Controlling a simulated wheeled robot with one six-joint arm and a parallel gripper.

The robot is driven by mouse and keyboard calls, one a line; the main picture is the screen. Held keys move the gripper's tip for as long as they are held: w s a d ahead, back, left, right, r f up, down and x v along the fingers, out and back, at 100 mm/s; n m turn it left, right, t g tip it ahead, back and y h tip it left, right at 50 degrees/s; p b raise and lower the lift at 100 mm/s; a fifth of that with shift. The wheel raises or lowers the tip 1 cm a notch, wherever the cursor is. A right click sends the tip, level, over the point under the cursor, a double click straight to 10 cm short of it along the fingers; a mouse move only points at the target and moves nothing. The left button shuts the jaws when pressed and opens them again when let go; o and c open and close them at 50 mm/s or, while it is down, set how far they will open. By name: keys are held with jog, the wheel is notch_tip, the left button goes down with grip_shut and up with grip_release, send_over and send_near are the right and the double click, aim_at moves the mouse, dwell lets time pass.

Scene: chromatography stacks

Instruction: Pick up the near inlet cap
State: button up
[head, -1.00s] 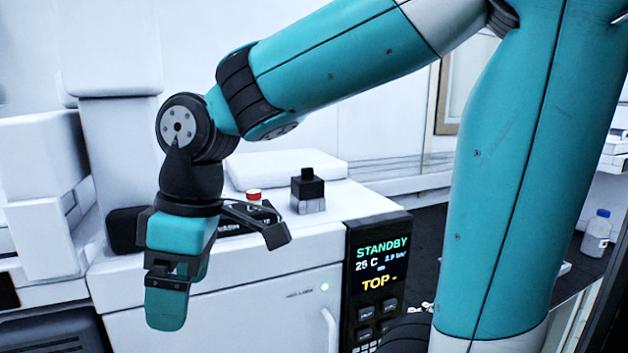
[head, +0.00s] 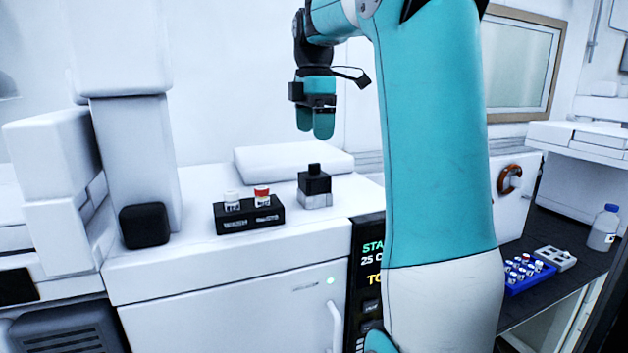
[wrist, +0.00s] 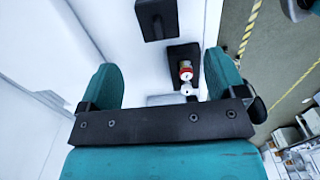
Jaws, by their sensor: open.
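The near inlet cap (head: 314,183) appears to be the black square piece with a small knob on top. It sits upright on a light grey block on top of the white instrument. My gripper (head: 314,128) hangs fingers down, well above and apart from the cap in the head view. In the wrist view my gripper (wrist: 161,80) has its teal fingers wide apart with nothing held between them.
A black wash tray (head: 232,224) with a white-capped and a red-capped vial stands left of the cap. A black box (head: 144,226) is farther left. A white slab (head: 293,160) lies behind. A blue vial rack (head: 530,275) stands on the right bench.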

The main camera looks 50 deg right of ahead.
send_over(314, 174)
notch_tip(314, 174, down, 5)
jog(key=shift+w+d+f+p, duration=0.1)
jog(key=shift+w+d+p, duration=0.05)
jog(key=shift+p, duration=0.15)
jog(key=shift+d+f+p, duration=0.1)
jog(key=shift+f+p, duration=0.85)
jog(key=shift+f, duration=1.7)
jog(key=c, duration=1.1)
jog(key=shift+r, duration=0.1)
